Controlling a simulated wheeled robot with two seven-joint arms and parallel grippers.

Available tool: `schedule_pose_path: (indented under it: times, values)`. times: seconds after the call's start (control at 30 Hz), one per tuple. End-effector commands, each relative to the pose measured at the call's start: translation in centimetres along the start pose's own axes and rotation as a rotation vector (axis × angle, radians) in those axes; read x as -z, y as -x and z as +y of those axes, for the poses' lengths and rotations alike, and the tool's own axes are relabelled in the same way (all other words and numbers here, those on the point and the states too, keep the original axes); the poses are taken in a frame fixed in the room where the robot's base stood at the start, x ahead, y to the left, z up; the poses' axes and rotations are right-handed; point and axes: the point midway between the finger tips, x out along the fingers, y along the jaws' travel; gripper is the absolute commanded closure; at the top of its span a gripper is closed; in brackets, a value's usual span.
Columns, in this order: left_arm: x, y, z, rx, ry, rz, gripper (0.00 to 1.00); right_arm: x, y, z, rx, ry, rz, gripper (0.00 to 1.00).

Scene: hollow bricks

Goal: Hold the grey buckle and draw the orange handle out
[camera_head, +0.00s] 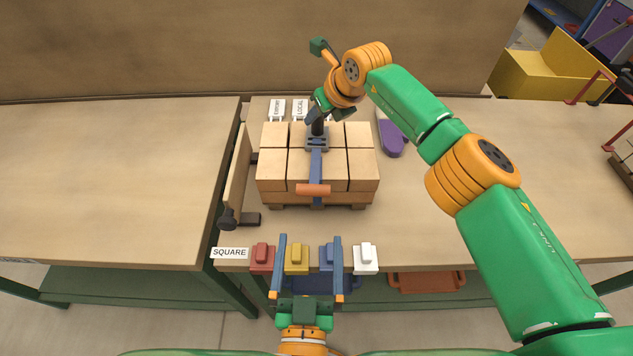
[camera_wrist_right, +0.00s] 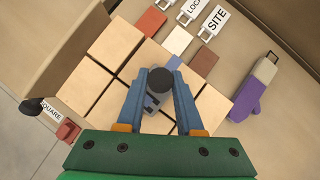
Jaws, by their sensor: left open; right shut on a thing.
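The grey buckle (camera_head: 317,144) sits on top of a stack of pale hollow bricks (camera_head: 275,172), with a black post standing up from it. A blue strap (camera_head: 316,165) runs from it toward the front of the stack. The orange handle (camera_head: 313,190) lies crosswise on the strap at the front edge. My right gripper (camera_head: 318,118) is shut on the buckle's post from above; the right wrist view shows its blue fingers on both sides of the black knob (camera_wrist_right: 158,80). My left gripper (camera_head: 310,238) is open and empty, in front of the stack and apart from the handle.
Red (camera_head: 263,257), yellow (camera_head: 297,258), blue and white (camera_head: 365,257) blocks line the table's front edge near my left gripper. An upright board (camera_head: 236,178) stands left of the stack. A purple item (camera_head: 391,140) lies behind right. The table left of the board is clear.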

Motion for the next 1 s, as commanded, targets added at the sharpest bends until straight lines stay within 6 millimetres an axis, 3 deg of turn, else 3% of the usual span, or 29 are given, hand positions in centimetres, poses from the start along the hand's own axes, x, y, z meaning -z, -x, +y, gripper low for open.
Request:
schedule_pose_path:
  times: [0.1,0.13,0.23,0.27,0.53,0.67,0.77,1.0]
  values:
    - [0.0,0.0,0.0,0.000,0.000,0.000,0.00,0.0,0.0,0.0,0.000,0.000,-0.001,1.00]
    - [0.0,0.0,0.0,0.000,0.000,0.000,0.00,0.0,0.0,0.0,0.000,0.000,-0.001,0.59]
    - [0.0,0.0,0.0,0.000,0.000,0.000,0.00,0.0,0.0,0.0,0.000,0.000,-0.001,0.32]
    - [0.0,0.0,0.0,0.000,0.000,0.000,0.00,0.0,0.0,0.0,0.000,0.000,-0.001,0.30]
    - [0.0,0.0,0.0,0.000,0.000,0.000,0.00,0.0,0.1,0.0,0.000,0.000,0.000,0.30]
    - [0.0,0.0,0.0,0.000,0.000,0.000,0.00,-0.1,1.0,-0.1,0.000,0.002,-0.003,0.30]
    - [0.0,0.0,0.0,0.000,0.000,0.000,0.00,0.0,2.6,-0.1,0.002,0.005,-0.004,0.30]
    - [0.0,0.0,0.0,0.000,0.000,0.000,0.00,-0.1,9.3,-0.1,0.002,0.001,-0.005,0.30]
